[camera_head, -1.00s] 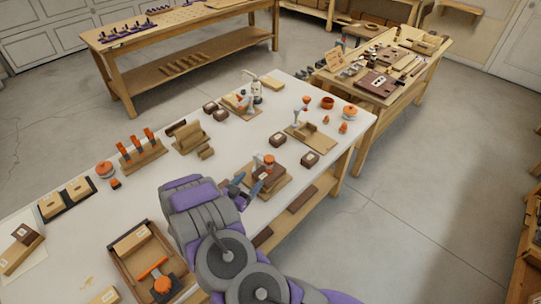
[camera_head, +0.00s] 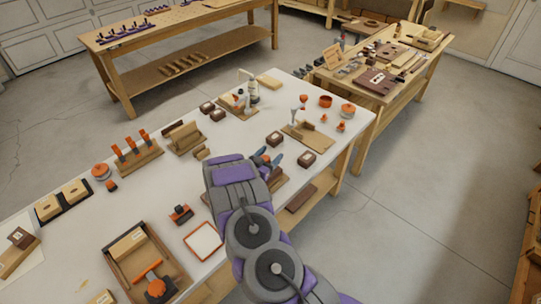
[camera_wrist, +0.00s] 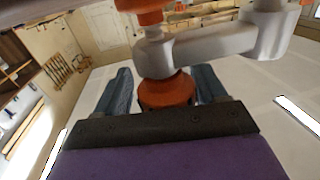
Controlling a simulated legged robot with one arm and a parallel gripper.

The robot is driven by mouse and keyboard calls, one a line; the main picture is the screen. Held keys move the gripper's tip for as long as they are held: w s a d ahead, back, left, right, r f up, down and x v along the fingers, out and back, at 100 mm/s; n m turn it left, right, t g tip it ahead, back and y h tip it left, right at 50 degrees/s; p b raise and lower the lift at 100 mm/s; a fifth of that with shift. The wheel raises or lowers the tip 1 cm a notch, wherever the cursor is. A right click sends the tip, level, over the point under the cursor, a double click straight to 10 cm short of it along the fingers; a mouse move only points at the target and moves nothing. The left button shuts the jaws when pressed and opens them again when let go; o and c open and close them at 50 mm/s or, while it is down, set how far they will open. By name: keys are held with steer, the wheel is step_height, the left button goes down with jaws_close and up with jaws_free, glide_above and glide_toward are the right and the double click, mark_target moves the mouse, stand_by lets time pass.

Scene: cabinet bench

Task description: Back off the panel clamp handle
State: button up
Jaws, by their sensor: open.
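My gripper (camera_head: 267,160) is at the right part of the white bench in the head view, reaching over the wooden panel fixture (camera_head: 276,181), which my arm mostly hides. In the wrist view my gripper (camera_wrist: 163,92) has its two blue-grey fingers apart. An orange round handle (camera_wrist: 168,91) sits between them, with a gap visible on each side. A light grey clamp arm (camera_wrist: 215,46) runs above it to the right, with another orange part (camera_wrist: 142,5) at the top edge.
A wooden tray (camera_head: 118,251), an orange-rimmed pad (camera_head: 203,241) and a small orange-and-black part (camera_head: 181,214) lie to the left.

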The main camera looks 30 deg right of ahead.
steer(key=shift+w+a+r, duration=0.1)
steer(key=shift+a, duration=0.5)
steer(key=shift+w+a+r, duration=0.1)
steer(key=shift+a, duration=0.45)
steer(key=shift+d+f, duration=0.2)
steer(key=shift+d, duration=0.85)
steer(key=c, duration=0.8)
steer(key=shift+a, duration=0.4)
steer(key=shift+c, duration=0.9)
